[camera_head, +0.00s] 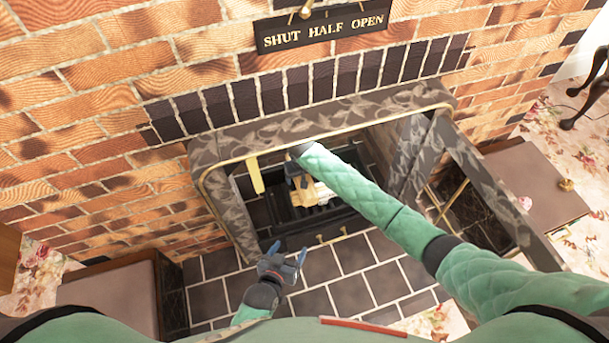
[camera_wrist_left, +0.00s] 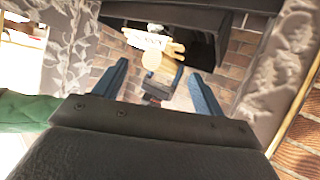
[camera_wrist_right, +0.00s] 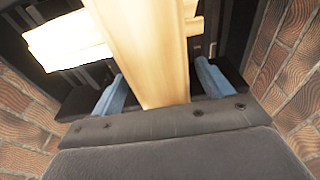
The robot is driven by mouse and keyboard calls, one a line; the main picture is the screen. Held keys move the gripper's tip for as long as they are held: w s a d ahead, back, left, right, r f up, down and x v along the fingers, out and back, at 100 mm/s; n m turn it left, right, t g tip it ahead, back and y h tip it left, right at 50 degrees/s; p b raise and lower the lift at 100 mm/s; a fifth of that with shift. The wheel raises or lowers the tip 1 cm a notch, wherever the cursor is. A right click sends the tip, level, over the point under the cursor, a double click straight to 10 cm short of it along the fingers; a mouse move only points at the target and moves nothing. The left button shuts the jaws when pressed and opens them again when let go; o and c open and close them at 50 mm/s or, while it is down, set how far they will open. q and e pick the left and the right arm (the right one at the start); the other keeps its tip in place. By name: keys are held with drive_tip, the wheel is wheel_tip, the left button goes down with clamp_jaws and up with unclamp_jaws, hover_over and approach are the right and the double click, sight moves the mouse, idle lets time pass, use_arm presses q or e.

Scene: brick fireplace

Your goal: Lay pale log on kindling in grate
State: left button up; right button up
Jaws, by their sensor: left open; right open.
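The pale log (camera_wrist_right: 150,45) lies lengthwise between the open blue fingers of my right gripper (camera_wrist_right: 160,75) in the right wrist view, its near end close to the palm. Paler kindling sticks (camera_wrist_right: 65,40) lie beside and beyond it in the dark grate. In the head view my right arm hides most of its gripper; pale wood (camera_head: 314,191) shows in the grate (camera_head: 318,216). The left wrist view shows the log's round end (camera_wrist_left: 151,61) at the wood pile. My left gripper (camera_head: 284,262) is open and empty above the hearth. Contact between log and kindling cannot be told.
A dark stone surround (camera_head: 225,140) frames the narrow firebox. A yellow handle-like piece (camera_head: 255,174) hangs at its left. The tiled hearth (camera_head: 350,290) is bare in front.

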drive_tip(key=shift+r, duration=0.65)
drive_tip(key=r, duration=0.2)
drive_tip(key=r+p, duration=0.1)
drive_tip(key=r, duration=0.1)
drive_tip(key=s+r, duration=0.1)
drive_tip(key=r, duration=0.1)
drive_tip(key=shift+d+r, duration=0.15)
drive_tip(key=shift+r, duration=0.1)
use_arm(q)
drive_tip(key=s+a+f+g, duration=0.1)
drive_tip(key=s+f+g, duration=0.3)
drive_tip(key=s+f, duration=0.5)
drive_tip(key=shift+a+f+g+y, duration=0.3)
drive_tip(key=shift+f+y, duration=0.1)
drive_tip(key=shift+f, duration=0.55)
